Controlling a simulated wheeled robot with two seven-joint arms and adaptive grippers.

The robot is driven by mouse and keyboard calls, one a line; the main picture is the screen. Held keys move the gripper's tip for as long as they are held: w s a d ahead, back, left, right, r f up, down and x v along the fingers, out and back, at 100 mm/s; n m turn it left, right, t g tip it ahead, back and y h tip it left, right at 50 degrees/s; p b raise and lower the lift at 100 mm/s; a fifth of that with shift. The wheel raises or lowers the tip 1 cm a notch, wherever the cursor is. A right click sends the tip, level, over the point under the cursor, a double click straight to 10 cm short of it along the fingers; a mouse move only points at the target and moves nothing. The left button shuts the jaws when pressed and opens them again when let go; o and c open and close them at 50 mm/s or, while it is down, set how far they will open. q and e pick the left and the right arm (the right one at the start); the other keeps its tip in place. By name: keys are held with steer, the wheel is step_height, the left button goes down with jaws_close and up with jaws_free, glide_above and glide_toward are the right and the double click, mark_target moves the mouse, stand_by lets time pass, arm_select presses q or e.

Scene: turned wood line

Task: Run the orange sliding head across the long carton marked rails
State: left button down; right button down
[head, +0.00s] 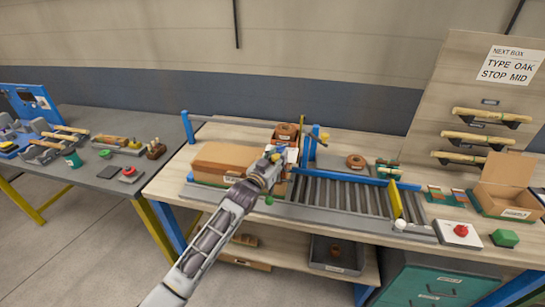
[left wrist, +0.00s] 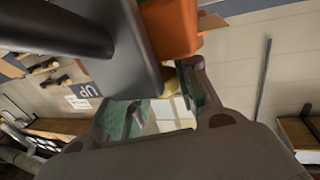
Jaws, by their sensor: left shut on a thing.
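The long brown carton (head: 222,157) lies closed on the left end of the roller line; its marking is too small to read. The orange sliding head (head: 286,136) stands at the carton's right end, partly hidden by my left gripper. In the left wrist view, its orange body (left wrist: 170,25) is close above the fingers, beside a dark grey plate. My left gripper (head: 275,156) is shut at the head, with a yellowish part (left wrist: 170,78) near its fingers; the exact grip is hidden. My left forearm crosses in front of the carton's right end. My right gripper is not in view.
A roller conveyor (head: 335,195) runs right to a yellow stop plate (head: 395,200). A red button box (head: 460,232), green block (head: 505,238) and open carton (head: 505,190) stand at right. A blue post (head: 187,127) stands behind the carton. A tool-covered side table (head: 100,185) is at left.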

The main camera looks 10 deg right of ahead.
arm_select(q)
steer(key=shift+s+d+r, duration=0.1)
steer(key=shift+d, duration=0.15)
steer(key=c, duration=1.4)
jaws_free()
steer(key=shift+c, duration=0.2)
steer(key=o, duration=0.4)
steer(key=shift+d, duration=0.2)
steer(key=shift+s+a, duration=0.15)
steer(key=shift+a, duration=0.15)
steer(key=v, duration=1.1)
steer(key=shift+s, duration=0.25)
steer(key=shift+a, duration=0.1)
